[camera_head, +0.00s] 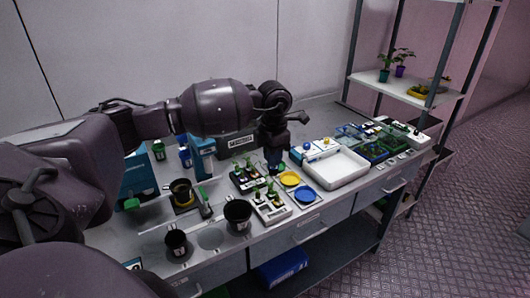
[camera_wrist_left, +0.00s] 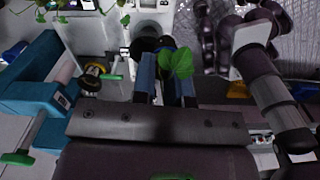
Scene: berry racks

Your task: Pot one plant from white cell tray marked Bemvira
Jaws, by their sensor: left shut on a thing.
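The white cell tray (camera_head: 272,217) with small green seedlings stands near the bench's front edge; its label is too small to read. My left gripper (camera_head: 273,160) is above the bench, behind the yellow saucer. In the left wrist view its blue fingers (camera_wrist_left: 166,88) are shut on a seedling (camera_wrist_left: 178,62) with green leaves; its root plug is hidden. Black pots stand on the bench: a larger one (camera_head: 238,215) left of the white tray and a smaller one (camera_head: 176,244) farther left. My right gripper is not in view.
A yellow saucer (camera_head: 289,179) and a blue saucer (camera_head: 304,194) are right of the white cell tray. A large white tray (camera_head: 336,170) lies farther right. A green-handled tool (camera_head: 205,208) lies left of the larger pot. A shelf rack (camera_head: 405,88) with potted plants stands at the right.

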